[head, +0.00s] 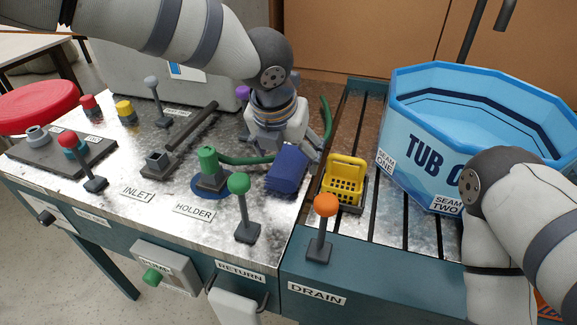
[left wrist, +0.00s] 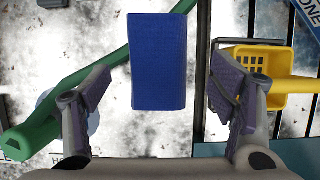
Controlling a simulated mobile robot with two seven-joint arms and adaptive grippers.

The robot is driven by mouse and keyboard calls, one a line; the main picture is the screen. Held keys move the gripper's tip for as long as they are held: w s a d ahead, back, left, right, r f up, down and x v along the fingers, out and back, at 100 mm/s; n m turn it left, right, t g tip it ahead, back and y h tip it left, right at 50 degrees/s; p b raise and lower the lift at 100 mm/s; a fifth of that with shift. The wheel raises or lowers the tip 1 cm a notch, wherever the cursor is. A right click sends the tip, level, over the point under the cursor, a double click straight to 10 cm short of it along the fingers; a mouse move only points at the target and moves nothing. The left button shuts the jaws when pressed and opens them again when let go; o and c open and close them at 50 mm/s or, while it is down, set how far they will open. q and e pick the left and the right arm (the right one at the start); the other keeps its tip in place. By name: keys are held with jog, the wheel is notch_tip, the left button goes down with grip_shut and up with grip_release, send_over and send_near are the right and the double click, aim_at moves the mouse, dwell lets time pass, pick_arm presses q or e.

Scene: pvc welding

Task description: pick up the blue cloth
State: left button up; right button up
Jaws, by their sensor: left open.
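The blue cloth (head: 288,171) is a dark blue, folded block on the metal worktop, right of the green holder piece. In the left wrist view the cloth (left wrist: 158,62) lies between my open fingers with gaps on both sides. My left gripper (head: 286,142) is just above and behind the cloth, pointing down; in the left wrist view the gripper (left wrist: 160,95) is open and empty. My right arm comes in at the right, but its gripper is out of view.
A yellow basket (head: 343,180) stands close right of the cloth, near the right finger. A green hose (left wrist: 98,72) runs by the left finger. Green (head: 239,184) and orange (head: 326,205) knobbed levers stand in front. The blue tub (head: 420,150) is at the right.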

aim_at(288, 162)
pick_arm(q)
jog(key=x, duration=0.3)
jog(key=shift+w+f, duration=0.15)
jog(key=shift+f, duration=0.1)
jog(key=shift+r, duration=0.1)
jog(key=shift+f, duration=0.2)
jog(key=shift+a+f, duration=0.1)
jog(key=c, duration=1.3)
